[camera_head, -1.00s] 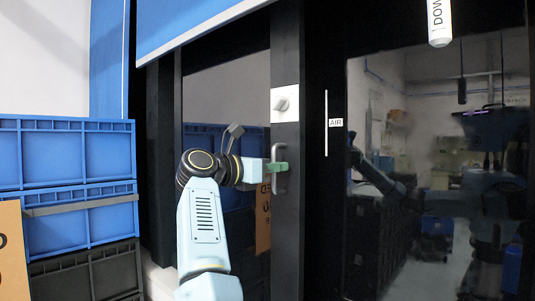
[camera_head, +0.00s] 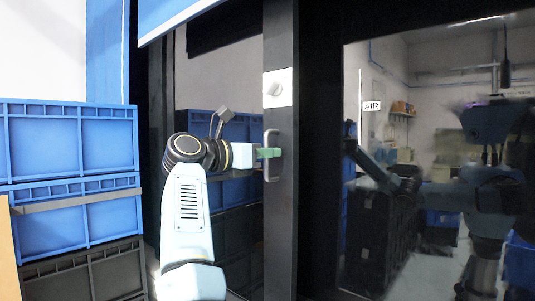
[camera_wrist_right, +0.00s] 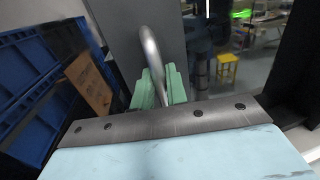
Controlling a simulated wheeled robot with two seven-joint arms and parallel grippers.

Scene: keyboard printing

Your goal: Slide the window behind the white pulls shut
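No clearly white pulls show. My right gripper (camera_head: 267,153) reaches the handle from the left, its green fingertips at the bar's middle. In the right wrist view, the green fingers (camera_wrist_right: 158,88) lie on both sides of the curved bar (camera_wrist_right: 151,58), closed around it with little gap. A dark glass pane (camera_head: 430,150) lies right of the post. My left gripper is out of view.
Stacked blue crates (camera_head: 70,140) over a black crate (camera_head: 85,272) stand at the left, close to my arm. A blue panel edge (camera_head: 200,18) slants across the top. An "AIR" label (camera_head: 371,106) is on the right side. The glass reflects the room and my body.

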